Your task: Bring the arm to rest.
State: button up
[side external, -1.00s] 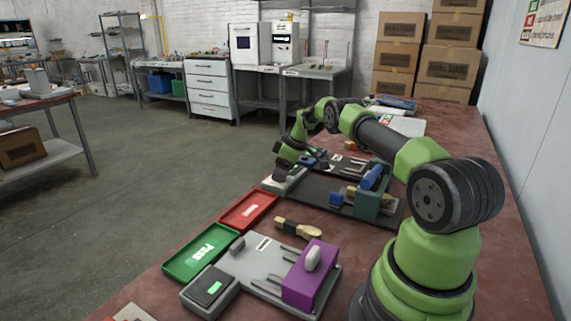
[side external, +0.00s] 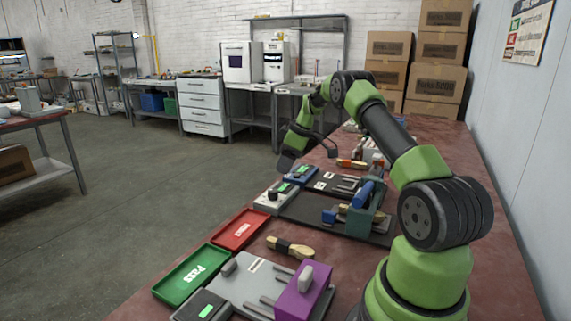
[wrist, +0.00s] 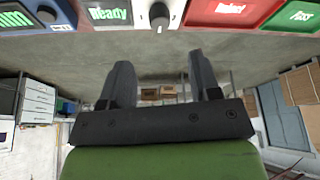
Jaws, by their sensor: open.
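My gripper (side external: 287,160) hangs in the air above the left edge of the red-brown bench, over a white control box with a black knob (side external: 274,196). In the wrist view its two dark fingers (wrist: 160,75) stand apart with nothing between them. The arm is raised and bent, with its forearm sloping down to the gripper. The wrist view also shows a screen reading "Ready" (wrist: 108,14) beyond the fingers. No object is held, and the gripper appears clear of the box.
A press with a blue cylinder (side external: 365,191) stands on a dark plate beside the gripper. A blue control box (side external: 302,175) is close to it. A red tray (side external: 239,230), a green tray (side external: 193,272), a wooden piece (side external: 290,247) and a purple block fixture (side external: 304,290) lie nearer. Open floor is left of the bench.

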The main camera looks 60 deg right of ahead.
jog(key=s+a+r+m+t, duration=0.1)
jog(key=s+a+r+m, duration=0.15)
jog(key=a+r, duration=1.55)
jog(key=s+a+m+t, duration=0.2)
jog(key=s+a+m, duration=0.2)
jog(key=s+a, duration=1.1)
jog(key=s, duration=0.3)
jog(key=shift+s+y, duration=0.15)
jog(key=shift+y, duration=0.25)
